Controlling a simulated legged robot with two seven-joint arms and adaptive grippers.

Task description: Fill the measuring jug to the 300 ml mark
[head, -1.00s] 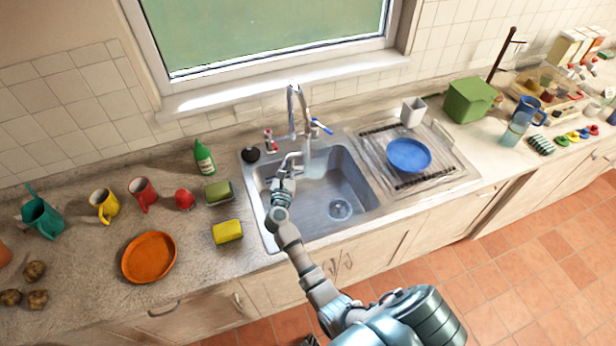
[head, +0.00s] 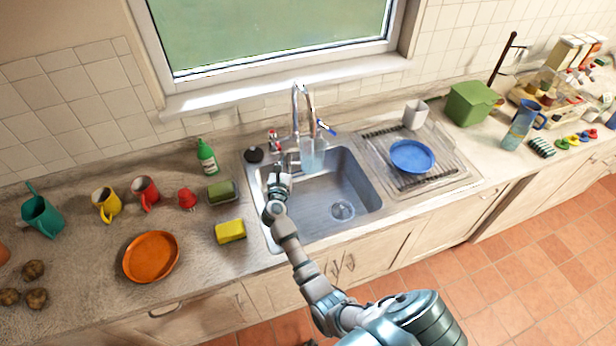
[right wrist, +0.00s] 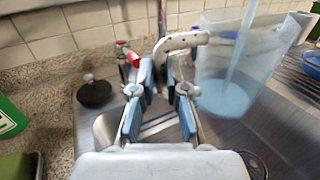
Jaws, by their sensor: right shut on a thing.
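The clear measuring jug (head: 312,156) is held over the back of the sink, under the tap (head: 297,105). In the right wrist view the jug (right wrist: 205,75) is at the right, roughly upright, with a water stream (right wrist: 240,48) falling into it. Pale blue water (right wrist: 224,99) lies in its lower part. I cannot read any marks on it. My right gripper (head: 285,161) is shut on the jug's pale handle (right wrist: 180,41); its fingers (right wrist: 163,78) also show in the right wrist view. My left gripper is in neither view.
The sink (head: 345,190) has a drain in its floor. A rack with a blue plate (head: 412,156) stands to its right. A green bottle (head: 207,157), a green sponge (head: 221,191) and a yellow sponge (head: 230,231) are to its left. The tap has a blue-tipped lever (head: 326,128).

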